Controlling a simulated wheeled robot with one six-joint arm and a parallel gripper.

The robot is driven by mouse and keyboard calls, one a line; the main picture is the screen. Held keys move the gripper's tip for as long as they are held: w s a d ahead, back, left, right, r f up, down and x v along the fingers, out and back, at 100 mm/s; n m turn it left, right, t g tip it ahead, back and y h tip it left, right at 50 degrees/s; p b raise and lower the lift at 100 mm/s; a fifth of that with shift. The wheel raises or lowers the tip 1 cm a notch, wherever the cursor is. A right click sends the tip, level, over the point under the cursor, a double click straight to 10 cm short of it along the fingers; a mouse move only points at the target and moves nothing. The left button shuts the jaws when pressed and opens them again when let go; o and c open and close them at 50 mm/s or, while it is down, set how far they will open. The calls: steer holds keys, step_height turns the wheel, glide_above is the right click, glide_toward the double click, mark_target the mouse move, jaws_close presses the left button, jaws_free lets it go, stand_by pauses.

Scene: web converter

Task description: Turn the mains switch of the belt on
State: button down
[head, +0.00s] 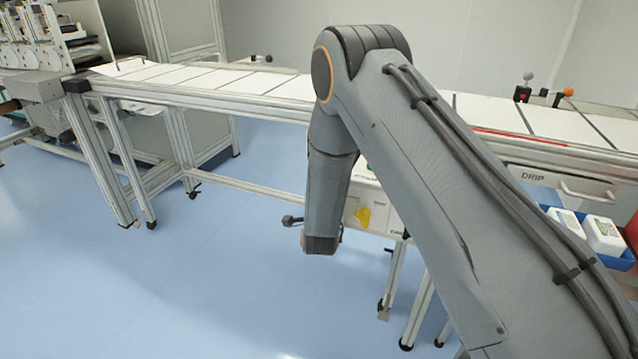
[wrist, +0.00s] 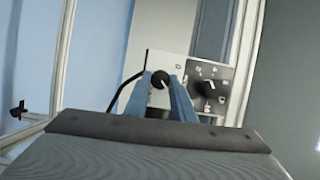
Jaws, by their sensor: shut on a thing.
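In the wrist view, a black rotary knob (wrist: 158,79) with a pale pointer line sits on a light panel (wrist: 181,62). My gripper (wrist: 161,82) has its two blue fingers on either side of this knob and is shut on it. The pointer line looks slanted; its markings are too small to read. In the head view, the light control box (head: 384,207) with a yellow patch (head: 370,216) hangs under the belt (head: 275,85). My arm covers part of the box and hides the fingers and the knob there.
A second black knob (wrist: 209,88) on a metal plate with small markings is just right of my fingers. A thin black bent lever (wrist: 126,86) is close on the left. Belt legs (head: 393,280) stand below the box. Blue floor (head: 230,285) at left is clear.

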steer(key=shift+m, duration=0.3)
steer(key=shift+d, duration=0.1)
steer(key=c, duration=1.5)
jaws_free()
steer(key=s, duration=0.7)
steer(key=shift+s+d, duration=0.15)
steer(key=shift+s, duration=0.25)
